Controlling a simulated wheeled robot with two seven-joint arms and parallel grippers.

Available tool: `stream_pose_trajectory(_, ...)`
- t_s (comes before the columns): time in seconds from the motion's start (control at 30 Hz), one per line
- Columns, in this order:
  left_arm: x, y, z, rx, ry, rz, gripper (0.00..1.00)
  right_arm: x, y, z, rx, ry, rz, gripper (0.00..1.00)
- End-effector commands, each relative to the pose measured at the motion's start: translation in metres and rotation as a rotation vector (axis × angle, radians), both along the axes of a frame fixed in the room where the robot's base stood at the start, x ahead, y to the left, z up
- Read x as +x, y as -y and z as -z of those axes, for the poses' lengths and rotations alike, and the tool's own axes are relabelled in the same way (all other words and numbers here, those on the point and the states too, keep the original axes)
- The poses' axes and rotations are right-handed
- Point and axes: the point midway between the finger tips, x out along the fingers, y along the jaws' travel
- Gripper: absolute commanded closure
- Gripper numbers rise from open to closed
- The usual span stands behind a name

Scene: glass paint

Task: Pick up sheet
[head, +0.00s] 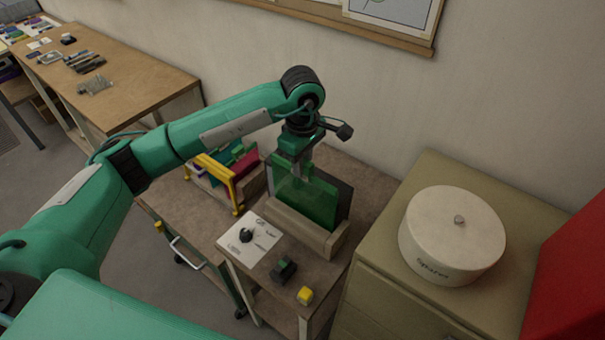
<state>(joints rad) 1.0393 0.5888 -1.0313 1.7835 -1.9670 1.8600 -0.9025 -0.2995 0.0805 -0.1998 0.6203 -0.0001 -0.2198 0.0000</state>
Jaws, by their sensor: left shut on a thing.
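A green translucent sheet (315,203) stands upright in a slotted wooden holder (290,229) on the small wooden table. A darker sheet (343,196) stands just behind it. My left gripper (298,180) points down at the sheet's upper edge and is shut on the green sheet. The sheet's lower edge is hidden by the front of the holder, so I cannot tell if it touches the bottom. My right gripper is not in view.
A yellow-framed rack (215,179) with coloured sheets stands left of the holder. A paper card (249,240), a small dark green block (284,270) and a yellow block (305,295) lie in front. A cabinet with a round white tin (452,235) stands at right; the wall is behind.

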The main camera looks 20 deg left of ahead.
Motion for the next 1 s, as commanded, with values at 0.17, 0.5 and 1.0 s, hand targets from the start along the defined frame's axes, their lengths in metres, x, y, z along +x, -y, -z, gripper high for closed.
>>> stream_pose_trajectory(0.17,0.001,0.0,-0.028,-0.001,0.006,0.001,1.0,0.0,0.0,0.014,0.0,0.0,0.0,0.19)
stream_pose_trajectory(0.5,0.0,0.0,-0.081,0.0,0.004,0.001,1.0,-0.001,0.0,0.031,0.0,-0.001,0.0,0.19)
stream_pose_trajectory(1.0,0.0,0.0,-0.135,0.0,0.004,0.0,1.0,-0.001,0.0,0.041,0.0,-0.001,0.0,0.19)
